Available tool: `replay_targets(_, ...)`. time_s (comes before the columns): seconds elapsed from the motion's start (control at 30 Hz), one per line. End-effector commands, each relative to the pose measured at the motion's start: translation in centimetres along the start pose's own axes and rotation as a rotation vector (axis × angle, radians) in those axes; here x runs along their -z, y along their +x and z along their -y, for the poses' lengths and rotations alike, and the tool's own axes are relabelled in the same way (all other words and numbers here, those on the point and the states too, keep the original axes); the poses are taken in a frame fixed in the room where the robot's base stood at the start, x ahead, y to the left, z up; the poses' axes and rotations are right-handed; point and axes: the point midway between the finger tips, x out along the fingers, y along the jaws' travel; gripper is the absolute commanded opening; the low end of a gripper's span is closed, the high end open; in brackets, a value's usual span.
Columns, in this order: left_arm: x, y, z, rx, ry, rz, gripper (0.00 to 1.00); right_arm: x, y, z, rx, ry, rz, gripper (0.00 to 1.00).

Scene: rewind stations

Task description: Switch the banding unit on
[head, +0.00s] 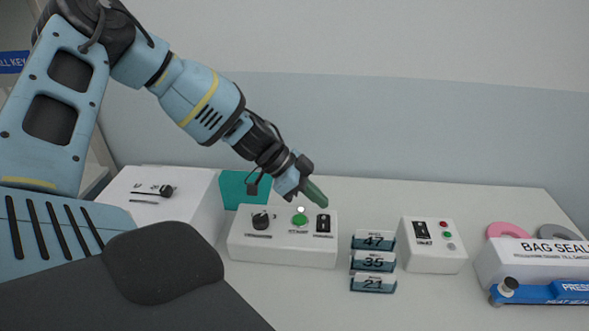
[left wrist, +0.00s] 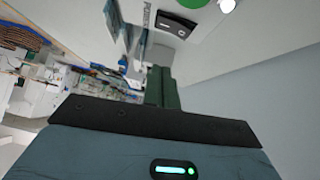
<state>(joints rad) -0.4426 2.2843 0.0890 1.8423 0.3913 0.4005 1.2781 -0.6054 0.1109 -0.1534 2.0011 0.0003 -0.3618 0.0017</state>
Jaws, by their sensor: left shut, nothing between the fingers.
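A white control box (head: 282,250) stands in the middle of the table. On its sloped top are a black knob (head: 260,221), a green button (head: 299,220), a white lamp (head: 301,210) and a black rocker switch (head: 323,224). My left gripper (head: 320,201) is shut and empty, its green fingers pointing down just above and behind the rocker switch. In the left wrist view the fingers (left wrist: 160,88) reach toward the rocker switch (left wrist: 176,23), which is marked POWER; I cannot tell whether they touch. Which box is the banding unit I cannot read. My right gripper is out of view.
A smaller white box (head: 432,256) with a rocker switch and red and green buttons stands right. Number blocks (head: 373,262) sit between the boxes. A larger white box (head: 180,195) with a slider is left. A bag sealer (head: 525,262) and tape rolls (head: 507,230) are far right.

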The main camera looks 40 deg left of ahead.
Motion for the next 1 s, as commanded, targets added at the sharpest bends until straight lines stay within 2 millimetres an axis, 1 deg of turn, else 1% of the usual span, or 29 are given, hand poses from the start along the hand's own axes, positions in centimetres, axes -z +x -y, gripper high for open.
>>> replay_targets(0.03, 0.3, -1.2, 0.0, 0.005, 0.004, -0.004, 0.00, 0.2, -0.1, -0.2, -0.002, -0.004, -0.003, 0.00)
replay_targets(0.2, 0.1, -4.4, -0.5, 0.003, 0.001, -0.003, 0.00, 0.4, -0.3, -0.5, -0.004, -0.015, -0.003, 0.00)
replay_targets(0.3, 0.1, -6.2, -0.8, 0.004, 0.003, -0.002, 0.00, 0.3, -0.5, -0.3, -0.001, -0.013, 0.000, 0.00)
replay_targets(0.43, 0.0, -7.9, -1.0, 0.002, 0.002, -0.001, 0.00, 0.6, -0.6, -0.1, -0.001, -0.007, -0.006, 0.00)
replay_targets(0.53, -0.1, -8.6, -1.1, 0.001, 0.000, 0.000, 0.00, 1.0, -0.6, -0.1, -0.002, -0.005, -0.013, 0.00)
replay_targets(0.63, -0.2, -9.0, -1.2, 0.000, 0.000, 0.001, 0.00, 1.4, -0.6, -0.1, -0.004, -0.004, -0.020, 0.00)
replay_targets(1.0, -0.3, -9.0, -1.2, -0.001, -0.001, 0.002, 0.00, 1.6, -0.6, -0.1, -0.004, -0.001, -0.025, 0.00)
